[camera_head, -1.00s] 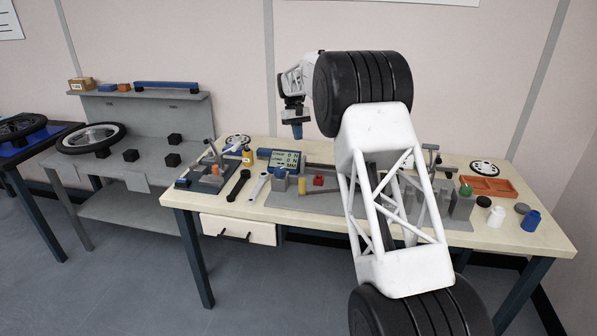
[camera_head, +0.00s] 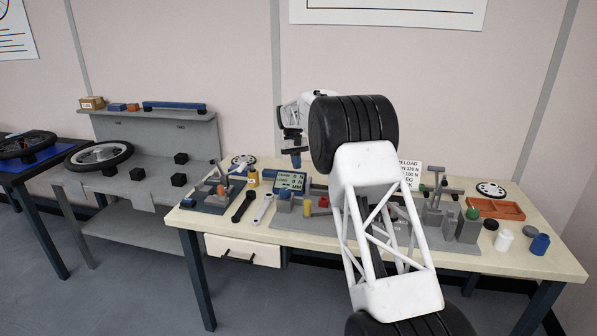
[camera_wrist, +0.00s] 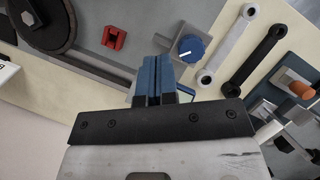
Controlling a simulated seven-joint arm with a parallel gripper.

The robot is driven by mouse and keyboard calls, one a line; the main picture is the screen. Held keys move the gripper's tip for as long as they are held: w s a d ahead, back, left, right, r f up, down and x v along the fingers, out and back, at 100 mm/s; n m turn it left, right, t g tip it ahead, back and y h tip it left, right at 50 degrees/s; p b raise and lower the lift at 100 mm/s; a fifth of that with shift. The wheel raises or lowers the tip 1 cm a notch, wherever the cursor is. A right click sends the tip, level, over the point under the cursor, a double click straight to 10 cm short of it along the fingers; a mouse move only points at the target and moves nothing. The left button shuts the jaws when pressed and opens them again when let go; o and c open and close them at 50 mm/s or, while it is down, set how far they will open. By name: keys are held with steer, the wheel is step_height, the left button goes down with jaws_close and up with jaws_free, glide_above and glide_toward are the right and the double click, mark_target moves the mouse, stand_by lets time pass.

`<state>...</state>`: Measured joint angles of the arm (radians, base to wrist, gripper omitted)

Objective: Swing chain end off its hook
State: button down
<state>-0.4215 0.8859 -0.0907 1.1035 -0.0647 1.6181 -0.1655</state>
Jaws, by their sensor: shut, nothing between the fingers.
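My gripper (camera_head: 295,160) hangs above the back of the cream workbench, near the small display, with its blue fingertips pointing down. In the wrist view its two blue fingers (camera_wrist: 154,78) are pressed together with nothing between them. Below them are a grey block with a blue knob (camera_wrist: 188,47) and a red block (camera_wrist: 115,37) on a grey plate. I cannot make out a chain end or its hook in either view; my arm hides the middle of the bench in the head view.
A light wrench (camera_head: 263,208) and a dark wrench (camera_head: 243,205) lie left of the grey plate. A fixture with an orange cylinder (camera_wrist: 299,88) stands beyond them. An orange tray (camera_head: 497,208), a white bottle (camera_head: 503,241) and a blue container (camera_head: 540,244) are at the right.

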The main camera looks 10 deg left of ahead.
mark_target(305, 202)
steer(key=s+d+f, duration=0.4)
steer(key=s+f, duration=0.2)
steer(key=f, duration=0.2)
steer(key=shift+f, duration=0.3)
steer(key=shift+d, duration=0.1)
steer(key=shift+s, duration=0.15)
stand_by(0.3)
steer(key=shift+s+d+n+h, duration=0.15)
steer(key=shift+s+d+n, duration=0.15)
steer(key=shift+s+n, duration=0.45)
steer(key=shift+s+d+n+h, duration=0.15)
steer(key=shift+s+d+n, duration=0.2)
steer(key=shift+s, duration=0.75)
steer(key=shift+a, duration=0.1)
